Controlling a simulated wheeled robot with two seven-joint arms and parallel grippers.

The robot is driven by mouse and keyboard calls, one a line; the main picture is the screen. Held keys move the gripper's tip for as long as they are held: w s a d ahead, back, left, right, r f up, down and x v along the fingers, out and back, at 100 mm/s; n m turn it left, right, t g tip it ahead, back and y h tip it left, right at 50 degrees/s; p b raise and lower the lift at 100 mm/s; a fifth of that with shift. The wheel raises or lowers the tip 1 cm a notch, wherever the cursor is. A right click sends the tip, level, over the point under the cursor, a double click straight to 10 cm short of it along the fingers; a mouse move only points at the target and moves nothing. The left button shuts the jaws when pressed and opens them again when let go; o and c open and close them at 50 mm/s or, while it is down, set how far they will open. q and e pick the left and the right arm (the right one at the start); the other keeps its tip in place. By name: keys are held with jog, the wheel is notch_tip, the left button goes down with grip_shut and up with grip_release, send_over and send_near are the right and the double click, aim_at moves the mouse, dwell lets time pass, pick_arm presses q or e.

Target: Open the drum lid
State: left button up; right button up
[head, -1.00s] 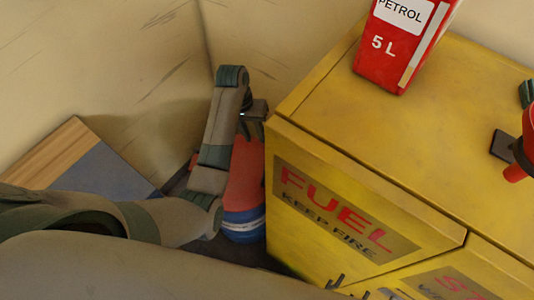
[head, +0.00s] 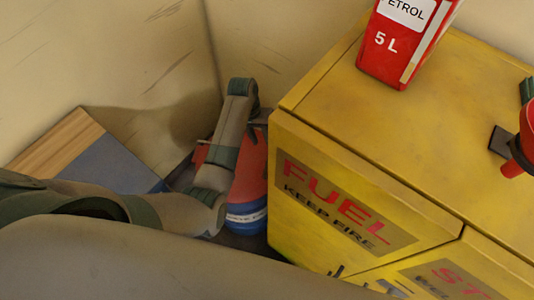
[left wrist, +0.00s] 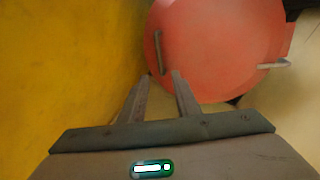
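The drum (head: 248,190), red above with a blue and white band below, stands on the floor between the wall and the yellow cabinet. My left arm partly covers it in the head view. In the left wrist view its round red lid (left wrist: 215,45) shows flat on top, with a thin bar handle (left wrist: 160,52) and a pale lever (left wrist: 273,65) at the rim. My left gripper (left wrist: 161,76) is open and empty, its fingertips at the lid's near edge, just short of the bar handle in the picture. I cannot tell whether they touch. My right gripper is not in view.
The yellow fuel cabinet (head: 340,200) stands close to the right of the drum. On it are a red petrol can (head: 398,45) and a red funnel (head: 525,140) at the right edge. A wood-edged grey-blue panel (head: 100,155) lies left. The wall is close behind.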

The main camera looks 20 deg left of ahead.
pick_arm(q)
jog(key=f, duration=0.3)
jog(key=d+f, duration=0.1)
jog(key=f, duration=0.3)
jog(key=d+f, duration=0.1)
jog(key=f, duration=0.2)
jog(key=shift+w+f, duration=0.1)
jog(key=shift+f, duration=0.3)
grip_shut()
